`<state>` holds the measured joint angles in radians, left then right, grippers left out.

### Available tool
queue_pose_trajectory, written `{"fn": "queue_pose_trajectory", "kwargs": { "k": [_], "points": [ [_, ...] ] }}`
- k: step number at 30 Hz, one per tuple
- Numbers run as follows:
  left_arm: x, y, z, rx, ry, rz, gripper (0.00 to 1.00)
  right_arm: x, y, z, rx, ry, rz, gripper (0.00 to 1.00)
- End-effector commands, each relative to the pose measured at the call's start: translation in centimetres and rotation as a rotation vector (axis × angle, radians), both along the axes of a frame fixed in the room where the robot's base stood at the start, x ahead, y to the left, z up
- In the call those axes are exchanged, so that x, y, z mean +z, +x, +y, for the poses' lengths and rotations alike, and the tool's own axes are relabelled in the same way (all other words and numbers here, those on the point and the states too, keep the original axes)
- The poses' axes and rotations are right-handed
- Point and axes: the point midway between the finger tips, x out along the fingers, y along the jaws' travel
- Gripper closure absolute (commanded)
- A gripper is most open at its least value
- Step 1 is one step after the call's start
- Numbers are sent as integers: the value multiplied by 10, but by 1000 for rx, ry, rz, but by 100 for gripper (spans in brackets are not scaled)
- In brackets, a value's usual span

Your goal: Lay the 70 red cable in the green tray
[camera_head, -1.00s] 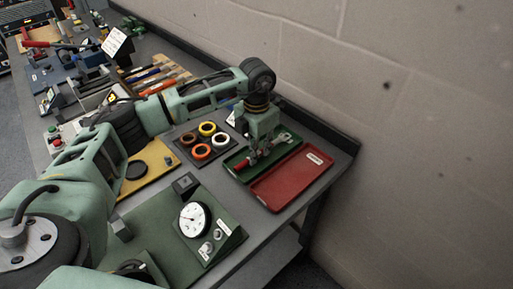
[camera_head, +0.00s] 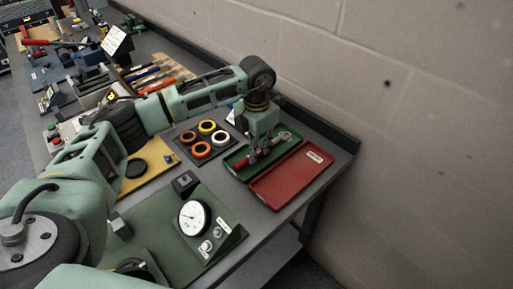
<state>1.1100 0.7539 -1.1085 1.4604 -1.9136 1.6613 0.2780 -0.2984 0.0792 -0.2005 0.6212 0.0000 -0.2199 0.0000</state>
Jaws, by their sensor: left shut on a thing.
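The green tray (camera_head: 284,147) lies on the bench at the far right end, next to the wall. My left gripper (camera_head: 257,154) points down over it and is shut on the red cable (camera_head: 243,163). The red end of the cable shows on the left of the fingers, and a grey metal end shows to their right. The cable is in or just above the tray; I cannot tell whether it touches the floor. Its label is too small to read. My right gripper is not in view.
A red tray (camera_head: 290,175) sits directly in front of the green one. A black board with several coloured tape rings (camera_head: 207,128) lies to the left. A green panel with a dial gauge (camera_head: 193,217) is nearer. The bench edge is at the right.

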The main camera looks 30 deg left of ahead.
Motion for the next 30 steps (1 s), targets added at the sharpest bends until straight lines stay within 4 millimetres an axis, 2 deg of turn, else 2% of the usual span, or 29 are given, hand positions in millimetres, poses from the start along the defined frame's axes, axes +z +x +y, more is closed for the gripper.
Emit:
{"fn": "queue_pose_trajectory", "kwargs": {
  "k": [11,12,19,30],
  "points": [
    [-4,0,0,0,0,-1,100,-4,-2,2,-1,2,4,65],
    [-4,0,0,0,0,-1,84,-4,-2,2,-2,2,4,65],
    [-4,0,0,0,0,0,65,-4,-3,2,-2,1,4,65],
    [-1,0,0,0,0,0,65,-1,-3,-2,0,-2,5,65]
  ]
}}
